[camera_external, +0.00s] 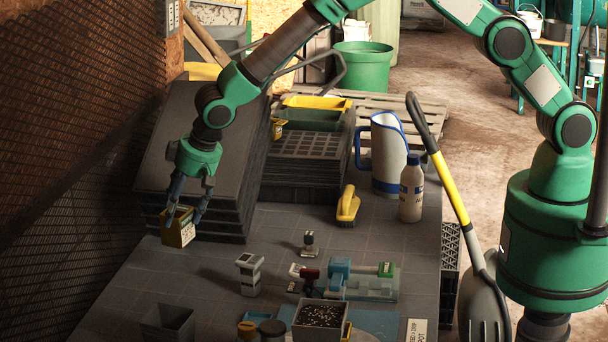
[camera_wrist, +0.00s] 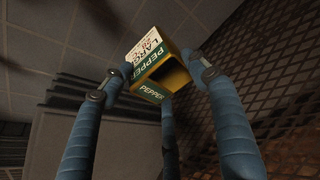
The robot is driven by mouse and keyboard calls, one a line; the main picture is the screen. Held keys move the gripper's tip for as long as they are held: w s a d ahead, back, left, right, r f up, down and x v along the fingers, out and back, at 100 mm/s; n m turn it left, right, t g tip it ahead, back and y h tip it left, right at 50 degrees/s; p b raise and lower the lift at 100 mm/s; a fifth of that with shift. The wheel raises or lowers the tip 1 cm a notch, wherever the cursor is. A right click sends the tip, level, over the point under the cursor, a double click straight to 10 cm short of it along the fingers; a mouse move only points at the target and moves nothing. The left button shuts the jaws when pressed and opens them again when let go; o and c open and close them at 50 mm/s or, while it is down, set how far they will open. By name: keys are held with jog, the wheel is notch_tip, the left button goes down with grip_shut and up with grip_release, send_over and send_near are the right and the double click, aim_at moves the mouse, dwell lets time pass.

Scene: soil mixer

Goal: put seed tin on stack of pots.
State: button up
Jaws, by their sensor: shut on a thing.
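The seed tin (camera_external: 178,228) is a small yellow box with a dark green label. My gripper (camera_external: 184,212) is shut on it, at the left side of the bench in front of the tall grey tray stack. In the wrist view the tin (camera_wrist: 152,88) sits between the blue-grey fingers, tilted, with "PEPPER" on its label and a dark opening showing. I cannot tell if its base touches the bench. A dark square pot (camera_external: 168,324) stands at the bottom left edge, partly cut off; I cannot tell if it is a stack.
A grey block-like item (camera_external: 249,274) stands mid-bench. A soil-filled pot (camera_external: 320,316) is at the front. A brush (camera_external: 348,206), bottle (camera_external: 411,188) and white jug (camera_external: 388,155) stand to the right. A mesh wall (camera_external: 60,150) is close on the left.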

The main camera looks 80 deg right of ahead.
jog(key=shift+a, duration=0.1)
jog(key=s+a+r+n+p, duration=0.1)
jog(key=s+a+r, duration=0.2)
jog(key=s+a, duration=0.8)
jog(key=s+a+r+n+p, duration=0.1)
jog(key=s+a+r+p, duration=0.1)
jog(key=s+a, duration=0.9)
jog(key=shift+s+a+r+y, duration=0.15)
jog(key=shift+a+r+y, duration=0.25)
jog(key=shift+r, duration=0.15)
jog(key=w+a, duration=0.2)
jog(key=w, duration=0.2)
jog(key=w+a+f, duration=0.1)
jog(key=w+a, duration=0.2)
jog(key=w, duration=0.2)
jog(key=w+a, duration=0.2)
jog(key=w, duration=0.3)
jog(key=shift+a+f, duration=0.3)
jog(key=shift+a, duration=0.1)
jog(key=shift+c, duration=0.2)
jog(key=shift+f, duration=1.7)
jog(key=shift+f, duration=0.2)
